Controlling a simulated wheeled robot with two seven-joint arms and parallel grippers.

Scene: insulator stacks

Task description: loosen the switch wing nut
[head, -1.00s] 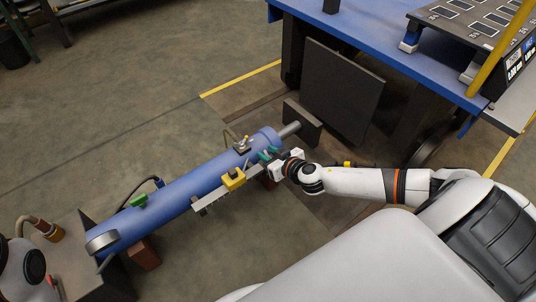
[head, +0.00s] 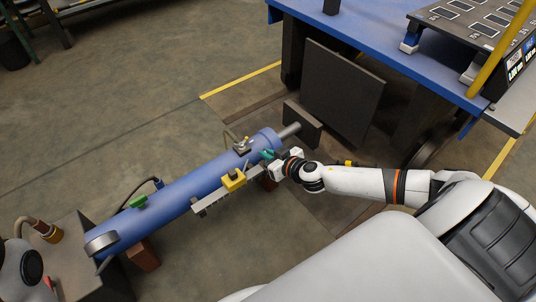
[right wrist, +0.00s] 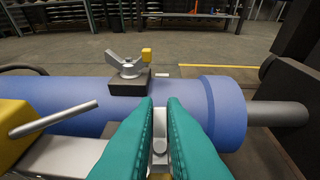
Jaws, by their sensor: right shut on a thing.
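A blue cylinder (head: 180,203) lies diagonally in the head view and crosses the right wrist view (right wrist: 60,98). A bracket rail (head: 209,200) runs along its near side and carries a yellow switch box (head: 233,180). My right gripper (head: 267,155) is at the rail's far end, beside the cylinder. In the right wrist view its teal fingers (right wrist: 160,125) are closed on a small silver piece (right wrist: 160,147), which looks like the switch wing nut. The fingers hide most of it. Only part of my left arm shows at the lower left; its gripper is out of frame.
A black block with a silver winged fitting (right wrist: 128,66) sits on top of the cylinder. The cylinder's rod (right wrist: 278,113) points at a dark stop block (head: 302,125). A blue table (head: 385,50) stands behind. The floor left of the cylinder is clear.

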